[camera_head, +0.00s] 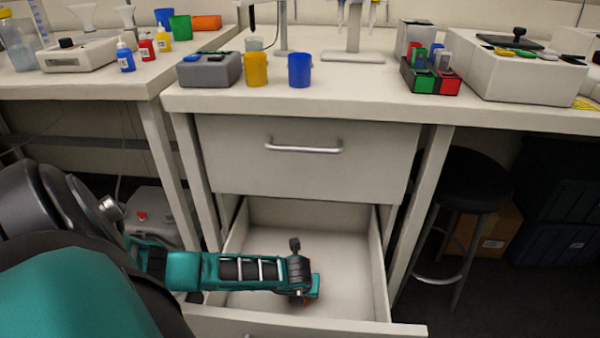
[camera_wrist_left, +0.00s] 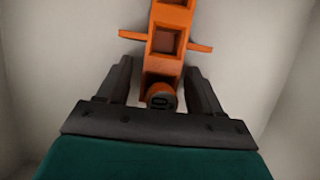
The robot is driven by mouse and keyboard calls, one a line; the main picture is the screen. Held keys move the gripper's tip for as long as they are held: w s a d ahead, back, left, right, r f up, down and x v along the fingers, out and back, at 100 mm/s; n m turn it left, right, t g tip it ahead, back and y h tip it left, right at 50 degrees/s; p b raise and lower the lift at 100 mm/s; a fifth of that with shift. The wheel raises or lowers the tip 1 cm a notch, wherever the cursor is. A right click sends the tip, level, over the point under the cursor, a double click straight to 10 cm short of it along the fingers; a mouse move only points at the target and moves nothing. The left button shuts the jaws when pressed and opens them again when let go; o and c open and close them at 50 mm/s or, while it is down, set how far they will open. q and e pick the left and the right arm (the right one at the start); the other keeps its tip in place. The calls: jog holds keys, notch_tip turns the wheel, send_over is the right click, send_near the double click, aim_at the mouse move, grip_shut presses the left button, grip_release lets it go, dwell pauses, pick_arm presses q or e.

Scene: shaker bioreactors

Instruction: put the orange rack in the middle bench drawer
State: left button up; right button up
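The orange rack (camera_wrist_left: 167,42) lies inside the open drawer in the left wrist view, running away from my gripper, with square cells and side tabs. A round dark end marked "10" (camera_wrist_left: 161,101) is at its near end. My left gripper (camera_wrist_left: 160,82) has its two fingers apart on either side of the rack's near end, with gaps showing. In the head view my left gripper (camera_head: 303,283) is low in the open drawer (camera_head: 345,255) and hides nearly all of the rack. The drawer is pulled out below a closed drawer (camera_head: 300,165). My right gripper is not in view.
The bench top (camera_head: 385,95) above holds a yellow cup (camera_head: 256,70), a blue cup (camera_head: 299,70), a grey box and instruments. A black stool (camera_head: 470,185) stands right of the drawers. The drawer's right part looks clear.

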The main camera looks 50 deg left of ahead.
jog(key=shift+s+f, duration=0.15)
pick_arm(q)
jog(key=p+v, duration=0.2)
jog(key=v, duration=0.2)
jog(key=shift+r, duration=0.4)
jog(key=p+v, duration=0.2)
jog(key=v, duration=0.5)
jog(key=shift+s+d+r, duration=0.1)
jog(key=shift+s+r, duration=0.05)
jog(key=shift+s, duration=0.05)
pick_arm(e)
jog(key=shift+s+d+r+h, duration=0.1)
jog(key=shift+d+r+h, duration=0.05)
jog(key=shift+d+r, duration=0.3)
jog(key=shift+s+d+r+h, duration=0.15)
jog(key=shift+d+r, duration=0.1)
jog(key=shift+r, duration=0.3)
